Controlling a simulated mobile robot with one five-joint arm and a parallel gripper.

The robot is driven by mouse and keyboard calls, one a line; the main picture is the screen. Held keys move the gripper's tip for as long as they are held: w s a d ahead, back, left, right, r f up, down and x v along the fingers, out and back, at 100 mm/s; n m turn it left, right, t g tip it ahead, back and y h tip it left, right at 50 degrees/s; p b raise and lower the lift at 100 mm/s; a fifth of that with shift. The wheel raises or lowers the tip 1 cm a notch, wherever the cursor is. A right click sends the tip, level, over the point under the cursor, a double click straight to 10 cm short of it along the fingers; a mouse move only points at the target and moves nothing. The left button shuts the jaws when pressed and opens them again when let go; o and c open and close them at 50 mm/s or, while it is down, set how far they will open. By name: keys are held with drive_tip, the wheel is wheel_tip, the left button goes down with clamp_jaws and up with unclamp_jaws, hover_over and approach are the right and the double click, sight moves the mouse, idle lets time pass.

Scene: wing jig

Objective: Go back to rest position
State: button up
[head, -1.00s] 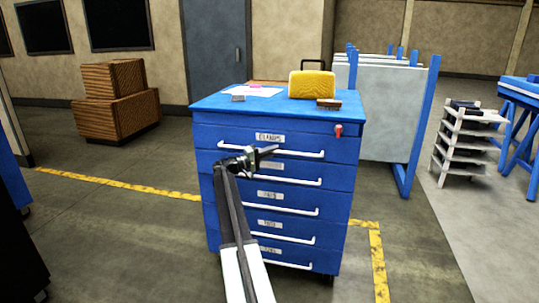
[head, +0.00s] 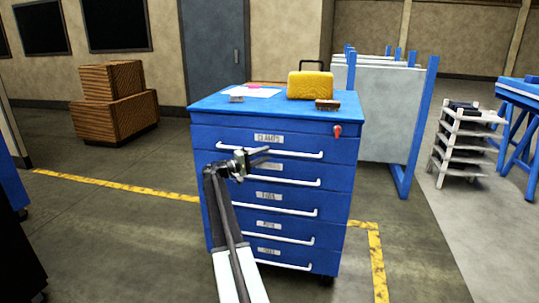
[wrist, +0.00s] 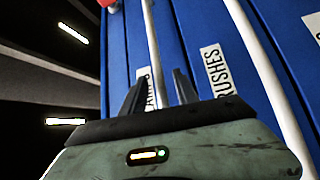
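My gripper (head: 256,160) is in front of the blue drawer cabinet (head: 340,190), near the handle of its top drawer in the head view. The drawers look shut. Whether the fingers touch the cabinet cannot be told.
On the cabinet top are a yellow case (head: 310,86), a brush (head: 327,105), a small block (head: 236,99) and papers (head: 258,92). Wooden crates (head: 115,115) stand back left. A panel rack (head: 385,110) and a shelf stand (head: 460,145) are at right. Floor left of the cabinet is clear.

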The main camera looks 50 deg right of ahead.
drive_tip(key=v, duration=0.4)
drive_tip(key=shift+a, duration=0.15)
